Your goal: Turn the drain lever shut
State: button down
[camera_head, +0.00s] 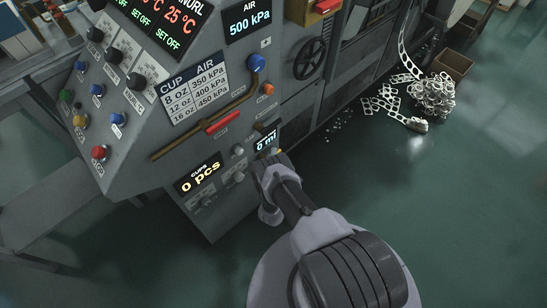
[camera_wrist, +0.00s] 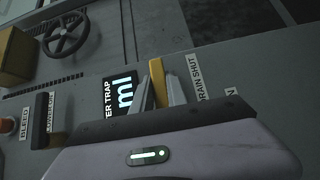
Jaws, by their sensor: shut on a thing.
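The yellow drain lever (camera_wrist: 157,80) sits between my fingers in the wrist view, its tip showing past them. My gripper (camera_wrist: 161,88) is shut on it. A "DRAIN SHUT" label (camera_wrist: 197,78) is just right of the fingers. The black water trap display (camera_wrist: 121,95) reading "ml" is left of them. In the head view my gripper (camera_head: 273,156) is at the machine's lower panel, just below the display (camera_head: 267,139), which reads "0 ml". The lever's base is hidden by my gripper.
A red-handled lever (camera_head: 223,123) on a brown pipe and a blue knob (camera_head: 256,62) are on the panel above. The cups display (camera_head: 199,179) reads "0 pcs". A handwheel (camera_head: 309,59) is further right. Scrap strips (camera_head: 432,97) lie on the floor; the floor nearer me is clear.

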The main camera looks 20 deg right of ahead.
jog(key=shift+r, duration=0.1)
dwell(0.5)
jog(key=c, duration=1.3)
grip_release()
